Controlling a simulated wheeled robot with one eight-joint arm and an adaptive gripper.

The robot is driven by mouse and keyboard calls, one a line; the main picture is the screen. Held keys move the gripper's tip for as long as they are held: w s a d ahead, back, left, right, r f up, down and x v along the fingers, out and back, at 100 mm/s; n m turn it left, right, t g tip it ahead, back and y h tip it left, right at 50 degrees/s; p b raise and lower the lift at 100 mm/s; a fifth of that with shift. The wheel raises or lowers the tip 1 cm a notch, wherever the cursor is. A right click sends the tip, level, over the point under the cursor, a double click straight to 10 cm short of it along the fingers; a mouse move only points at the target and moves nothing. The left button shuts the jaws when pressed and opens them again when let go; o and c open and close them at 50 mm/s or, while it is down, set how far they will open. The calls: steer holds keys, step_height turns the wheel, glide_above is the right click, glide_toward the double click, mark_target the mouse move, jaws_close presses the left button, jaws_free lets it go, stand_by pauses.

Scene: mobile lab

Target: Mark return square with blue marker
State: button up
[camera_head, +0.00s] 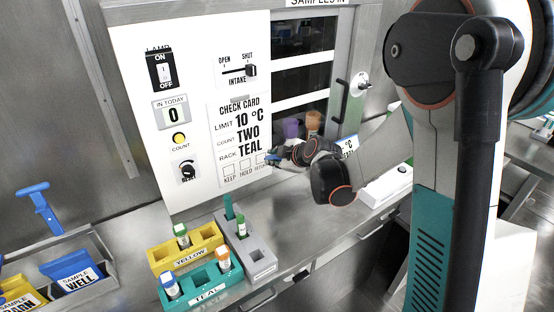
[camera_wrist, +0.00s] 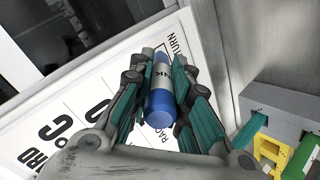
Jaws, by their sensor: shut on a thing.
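The check card (camera_head: 213,140) is on the white panel and reads limit 10 °C, count TWO, rack TEAL. Along its bottom are squares labelled KEEP, HOLD and RETURN; the return square (camera_head: 260,158) is rightmost, beside my gripper. My gripper (camera_head: 276,157) is at the card's lower right corner. It is shut on the blue marker (camera_wrist: 162,98), which lies between the fingers in the wrist view, blue end toward the camera. The far end is by the partly hidden RETURN lettering. I cannot tell whether the tip touches the card or whether the square bears a mark.
A yellow rack (camera_head: 190,252), a teal rack (camera_head: 205,292) and a grey rack (camera_head: 258,262) stand on the counter below, some with capped tubes. A metal bin (camera_head: 100,257) with sample cards is at left. A handled door with dark windows (camera_head: 303,75) is right of the panel.

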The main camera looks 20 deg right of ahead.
steer(key=shift+w+a, duration=0.1)
steer(key=shift+w, duration=0.3)
steer(key=shift+a, duration=0.1)
